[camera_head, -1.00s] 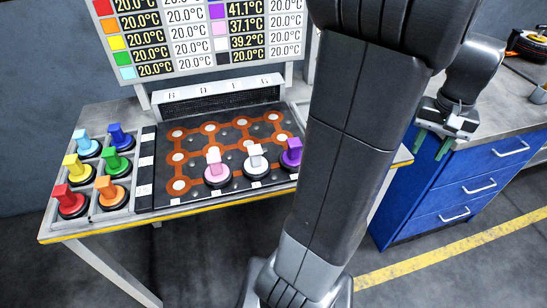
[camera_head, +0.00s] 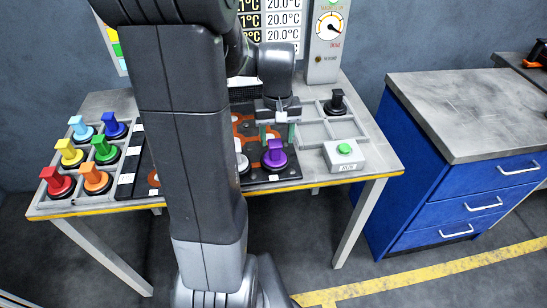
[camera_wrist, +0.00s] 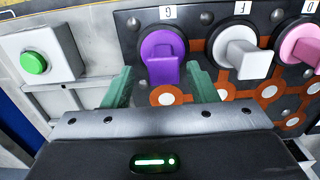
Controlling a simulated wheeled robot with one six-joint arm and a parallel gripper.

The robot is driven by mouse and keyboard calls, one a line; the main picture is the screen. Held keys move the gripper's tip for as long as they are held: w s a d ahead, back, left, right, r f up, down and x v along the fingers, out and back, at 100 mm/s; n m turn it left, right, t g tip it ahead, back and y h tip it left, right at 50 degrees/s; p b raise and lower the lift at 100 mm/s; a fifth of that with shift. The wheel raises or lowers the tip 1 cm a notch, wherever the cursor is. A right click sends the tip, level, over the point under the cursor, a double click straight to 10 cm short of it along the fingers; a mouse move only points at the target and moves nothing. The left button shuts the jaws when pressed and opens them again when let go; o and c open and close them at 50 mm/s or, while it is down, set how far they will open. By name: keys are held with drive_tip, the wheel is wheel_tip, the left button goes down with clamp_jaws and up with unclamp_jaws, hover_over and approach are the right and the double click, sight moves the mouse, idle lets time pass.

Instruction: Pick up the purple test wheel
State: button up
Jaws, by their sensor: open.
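The purple test wheel (camera_head: 274,156) stands on the dark board with orange tracks (camera_head: 285,179), at its front right corner. In the wrist view the purple wheel (camera_wrist: 162,58) shows as a round base with a block handle, by the label G. My gripper (camera_head: 278,132) is just behind and above it in the head view. In the wrist view the green fingers of my gripper (camera_wrist: 160,88) are apart, one to each side of the wheel's handle, and nothing is held. Whether the fingers touch the handle cannot be told.
A white wheel (camera_wrist: 242,52) and a pink wheel (camera_wrist: 300,45) stand beside the purple one. A box with a green button (camera_head: 344,152) is to its right. A black wheel (camera_head: 337,102) stands behind. Several coloured wheels fill the left rack. A blue cabinet (camera_head: 455,200) stands at right.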

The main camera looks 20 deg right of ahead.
sight(275, 142)
drive_tip(key=shift+w+a+f+p, duration=0.1)
drive_tip(key=shift+w+f+p, duration=0.1)
drive_tip(key=shift+f, duration=1.3)
drive_tip(key=shift+w+f+p, duration=0.15)
drive_tip(key=shift+f+p, duration=0.05)
drive_tip(key=shift+f, duration=1.25)
drive_tip(key=shift+c, duration=0.2)
clamp_jaws()
